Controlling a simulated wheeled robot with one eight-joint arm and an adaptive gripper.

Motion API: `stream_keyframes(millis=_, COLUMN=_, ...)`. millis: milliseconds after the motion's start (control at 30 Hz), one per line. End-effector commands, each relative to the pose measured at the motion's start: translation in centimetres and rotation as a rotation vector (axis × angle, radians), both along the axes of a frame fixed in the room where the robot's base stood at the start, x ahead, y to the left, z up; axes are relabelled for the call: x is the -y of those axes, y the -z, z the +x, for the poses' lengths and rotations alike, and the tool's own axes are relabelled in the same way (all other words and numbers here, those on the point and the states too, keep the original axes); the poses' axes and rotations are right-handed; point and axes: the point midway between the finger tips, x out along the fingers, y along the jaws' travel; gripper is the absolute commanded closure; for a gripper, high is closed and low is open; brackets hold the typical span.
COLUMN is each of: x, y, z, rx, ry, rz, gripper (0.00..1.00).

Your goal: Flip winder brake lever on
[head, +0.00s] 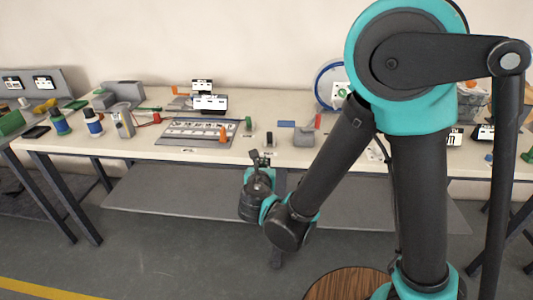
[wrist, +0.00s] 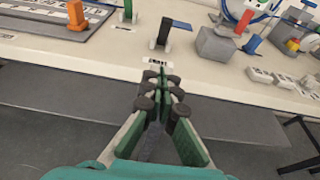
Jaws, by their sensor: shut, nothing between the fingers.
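I cannot read the label well enough to tell whether this is the winder brake lever. My gripper (wrist: 162,82) is shut and empty, just in front of the table edge below the label. In the head view my gripper (head: 260,157) is apart from the lever.
A grey block (wrist: 216,45) stands right of the lever; a red upright piece (head: 317,121) is beside it in the head view. A green upright piece (head: 249,124) and a grey board with an orange piece (head: 222,133) are to the left. A grey shelf (head: 180,190) lies below the tabletop.

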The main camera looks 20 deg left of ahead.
Motion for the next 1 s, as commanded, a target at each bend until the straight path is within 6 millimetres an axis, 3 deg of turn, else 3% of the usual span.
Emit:
stream_keyframes(millis=500, x=-2.0, y=2.1, z=9.1, rx=0.0, ry=0.004, rz=0.001, gripper=1.0)
stream_keyframes(millis=700, x=-2.5, y=0.7, z=11.1, rx=0.001, ry=0.002, rz=0.001, gripper=1.0)
stream_keyframes(millis=1000, x=-2.8, y=0.3, z=11.8, rx=0.001, ry=0.001, rz=0.002, gripper=1.0)
